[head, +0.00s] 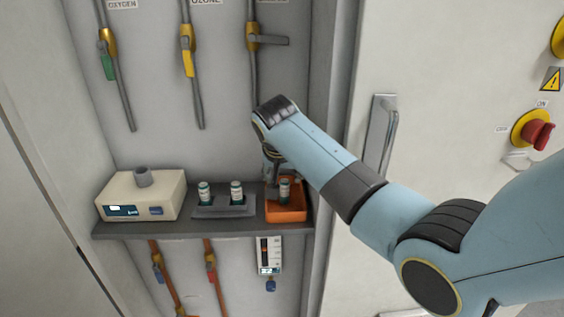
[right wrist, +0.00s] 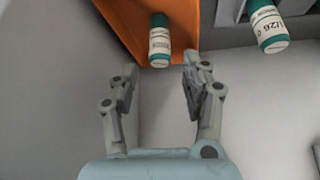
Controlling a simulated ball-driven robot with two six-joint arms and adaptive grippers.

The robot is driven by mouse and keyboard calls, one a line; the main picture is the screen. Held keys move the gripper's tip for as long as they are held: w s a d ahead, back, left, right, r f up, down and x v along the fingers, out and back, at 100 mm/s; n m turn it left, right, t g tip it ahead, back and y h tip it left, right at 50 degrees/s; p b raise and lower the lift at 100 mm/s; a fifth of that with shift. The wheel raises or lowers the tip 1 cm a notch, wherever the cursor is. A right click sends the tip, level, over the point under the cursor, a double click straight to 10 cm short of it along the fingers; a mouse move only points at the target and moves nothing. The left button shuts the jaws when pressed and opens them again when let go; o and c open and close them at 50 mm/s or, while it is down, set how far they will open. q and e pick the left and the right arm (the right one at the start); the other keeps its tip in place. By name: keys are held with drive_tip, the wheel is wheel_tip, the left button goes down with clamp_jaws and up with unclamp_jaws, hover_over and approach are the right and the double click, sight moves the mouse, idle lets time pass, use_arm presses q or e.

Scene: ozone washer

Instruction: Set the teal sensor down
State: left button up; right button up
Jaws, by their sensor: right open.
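A teal and white sensor (head: 284,190) stands in the orange tray (head: 299,215) at the right end of the shelf, seemingly upright. In the right wrist view the sensor (right wrist: 159,42) shows against the orange tray (right wrist: 186,22), just beyond my fingertips and roughly centred between them. My right gripper (head: 271,178) is open and empty beside the sensor, partly hidden by my wrist in the head view. Its two fingers are spread apart in the right wrist view (right wrist: 160,68). My left gripper is not in view.
Two similar teal sensors, a left one (head: 205,193) and a right one (head: 237,192), stand in a grey rack (head: 222,211). A cream device (head: 142,196) sits at the left of the shelf (head: 190,228). Valves hang above and below. A cabinet door handle (head: 381,140) is near my arm.

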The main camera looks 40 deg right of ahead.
drive_tip(key=v, duration=0.9)
drive_tip(key=shift+a+r, duration=0.1)
drive_tip(key=shift+s, duration=0.1)
